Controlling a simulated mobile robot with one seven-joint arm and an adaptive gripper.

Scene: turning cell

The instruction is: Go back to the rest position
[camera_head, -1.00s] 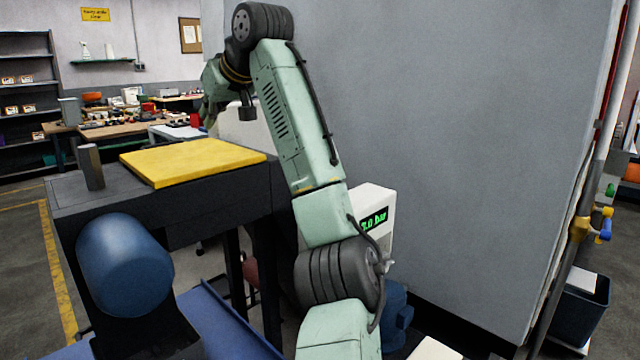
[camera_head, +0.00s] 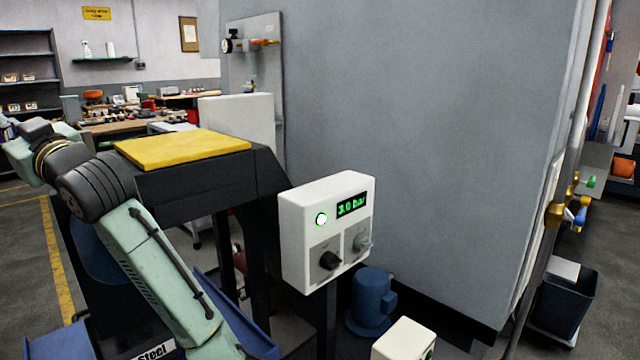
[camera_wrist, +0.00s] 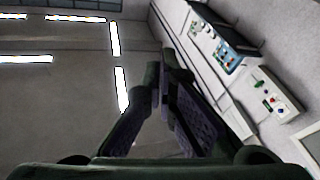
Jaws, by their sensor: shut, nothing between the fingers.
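My gripper (camera_wrist: 160,85) shows in the wrist view. Its dark fingers come together at the tips, with nothing between them. In the head view my arm leans to the left edge of the picture, and the gripper itself cannot be made out there. The wrist view looks past the fingers at a ceiling with bright light strips (camera_wrist: 115,60) and at a wall or cabinet with panels, so the fingers are clear of any surface.
A dark stand with a yellow pad (camera_head: 182,148) is close to the right of my arm. A white control box (camera_head: 326,232) reads 3.0 bar with a green light. A large grey machine wall (camera_head: 420,140) fills the right. A dark bin (camera_head: 566,305) stands at far right.

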